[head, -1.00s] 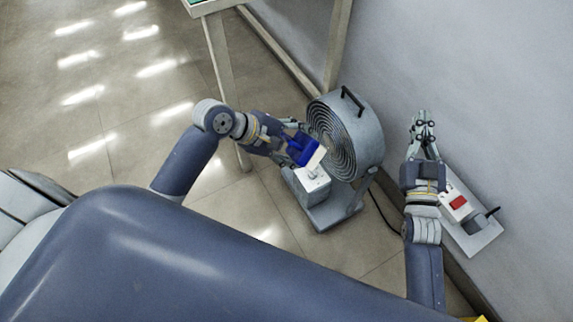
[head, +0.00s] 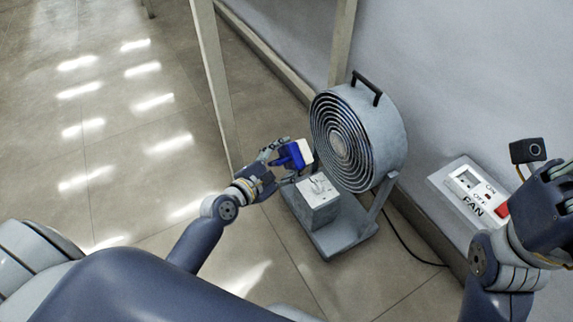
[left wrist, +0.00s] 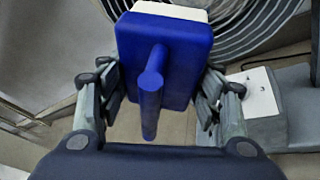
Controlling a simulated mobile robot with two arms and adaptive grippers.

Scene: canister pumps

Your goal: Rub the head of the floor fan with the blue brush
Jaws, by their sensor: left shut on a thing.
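The floor fan's round grey head (head: 338,135) stands right of the middle in the head view, its spiral grille facing left; the grille also shows at the top of the left wrist view (left wrist: 262,22). My left gripper (head: 279,158) is shut on the blue brush (head: 291,155), which has a white pad. In the left wrist view the blue brush (left wrist: 172,55) sits between the fingers, its handle towards me. The white pad is close beside the grille's left edge; I cannot tell whether it touches. My right gripper (head: 560,195) is at the right edge, its fingers not clearly seen.
The fan's base (head: 345,235) with a control box (head: 318,203) stands on the tiled floor below the brush. A FAN switch panel (head: 462,185) with a red button is by the wall. A table leg (head: 212,85) stands behind my left arm. A cable runs right from the fan.

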